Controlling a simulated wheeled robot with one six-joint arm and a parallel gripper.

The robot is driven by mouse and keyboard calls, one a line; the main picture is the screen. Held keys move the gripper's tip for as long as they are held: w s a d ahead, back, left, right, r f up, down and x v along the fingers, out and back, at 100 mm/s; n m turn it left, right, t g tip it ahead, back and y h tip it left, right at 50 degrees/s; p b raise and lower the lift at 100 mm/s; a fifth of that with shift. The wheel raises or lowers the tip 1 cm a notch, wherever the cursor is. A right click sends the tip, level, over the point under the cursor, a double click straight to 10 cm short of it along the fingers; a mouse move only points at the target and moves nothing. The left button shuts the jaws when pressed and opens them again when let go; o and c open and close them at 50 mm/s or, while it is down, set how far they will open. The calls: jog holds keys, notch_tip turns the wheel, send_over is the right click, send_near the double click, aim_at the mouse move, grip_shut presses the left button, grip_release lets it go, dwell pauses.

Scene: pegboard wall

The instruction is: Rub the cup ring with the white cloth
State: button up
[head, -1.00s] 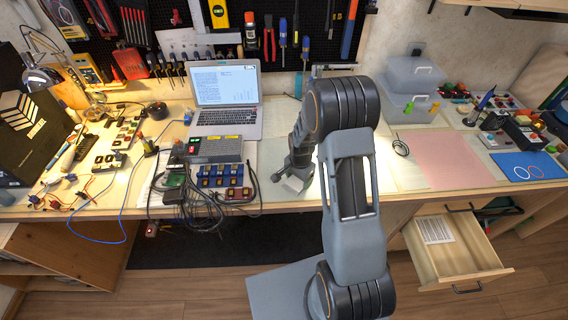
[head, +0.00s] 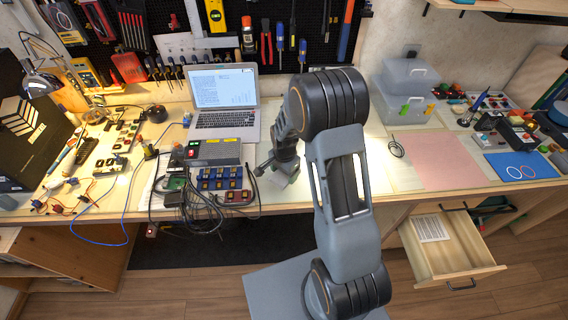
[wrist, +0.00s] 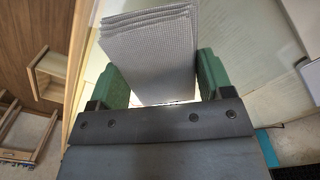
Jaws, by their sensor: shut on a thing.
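The white cloth (wrist: 150,50) is a folded, layered pad with a woven texture, held between the green fingers of my gripper (wrist: 155,80) in the wrist view. In the head view my gripper (head: 284,172) is low over the pale bench top, just right of the blue-and-red module block. A small pale part of the cloth (head: 278,179) shows beneath it. I cannot tell whether the cloth touches the surface. I cannot make out the cup ring on the bench; my arm and the cloth cover part of that area.
An open laptop (head: 224,100) stands behind my gripper. Modules (head: 222,185) and loose black cables lie close on the left. A pink sheet (head: 436,162) and a blue mat (head: 505,166) with two rings lie to the right. An open drawer (head: 450,250) juts out below.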

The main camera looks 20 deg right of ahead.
jog(key=shift+r+p, duration=0.75)
jog(key=shift+r, duration=0.7)
